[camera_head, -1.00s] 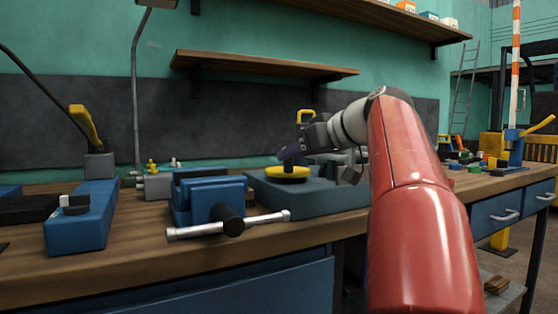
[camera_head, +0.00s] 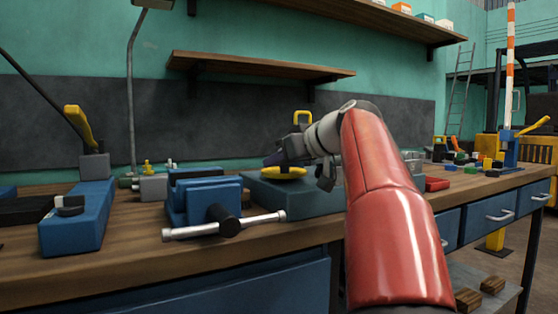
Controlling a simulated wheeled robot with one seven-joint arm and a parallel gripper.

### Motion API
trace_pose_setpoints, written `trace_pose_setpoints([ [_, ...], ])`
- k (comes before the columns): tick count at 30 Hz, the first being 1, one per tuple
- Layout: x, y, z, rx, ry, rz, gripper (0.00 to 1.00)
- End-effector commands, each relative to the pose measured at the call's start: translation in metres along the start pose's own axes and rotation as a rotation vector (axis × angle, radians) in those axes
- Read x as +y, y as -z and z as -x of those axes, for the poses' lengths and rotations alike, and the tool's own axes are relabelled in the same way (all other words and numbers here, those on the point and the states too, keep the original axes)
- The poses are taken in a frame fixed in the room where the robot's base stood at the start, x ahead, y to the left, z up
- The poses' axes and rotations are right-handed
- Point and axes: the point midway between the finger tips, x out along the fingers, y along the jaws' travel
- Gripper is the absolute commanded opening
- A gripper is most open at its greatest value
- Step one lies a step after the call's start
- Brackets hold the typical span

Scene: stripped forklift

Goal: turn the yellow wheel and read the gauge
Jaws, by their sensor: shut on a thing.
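The yellow wheel (camera_head: 284,174) lies flat on top of a grey-blue block (camera_head: 310,199) on the workbench. My gripper (camera_head: 274,159) is at the wheel's far left rim, with its dark fingers reaching down to it, and it is shut on the wheel. The fingertips are small and partly hidden by the wheel and the gripper body. My red arm reaches in from the lower right and covers part of the bench. I cannot make out a gauge face in this view.
A blue vise (camera_head: 205,199) with a silver handle (camera_head: 250,224) stands left of the block. Shelves (camera_head: 258,66) hang above. Small parts and a blue press (camera_head: 508,150) stand at the right.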

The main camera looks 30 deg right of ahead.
Motion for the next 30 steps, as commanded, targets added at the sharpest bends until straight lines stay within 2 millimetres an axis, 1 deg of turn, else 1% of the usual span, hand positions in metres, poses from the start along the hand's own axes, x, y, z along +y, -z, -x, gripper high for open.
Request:
trace_pose_setpoints([
  [4, -0.0025, -0.0004, -0.0017, -0.003, -0.031, -0.012, 0.0],
  [9, -0.004, 0.0014, -0.0056, -0.003, -0.154, -0.065, 0.0],
  [13, -0.0035, 0.0028, -0.0069, -0.001, -0.22, -0.092, 0.0],
  [24, -0.0019, 0.003, -0.007, 0.001, -0.244, -0.102, 0.0],
  [25, -0.0019, 0.003, -0.007, 0.001, -0.244, -0.102, 0.25],
  [29, -0.0019, 0.0031, -0.0069, 0.001, -0.244, -0.102, 0.42],
  [30, -0.0019, 0.003, -0.007, 0.0, -0.244, -0.102, 0.42],
])
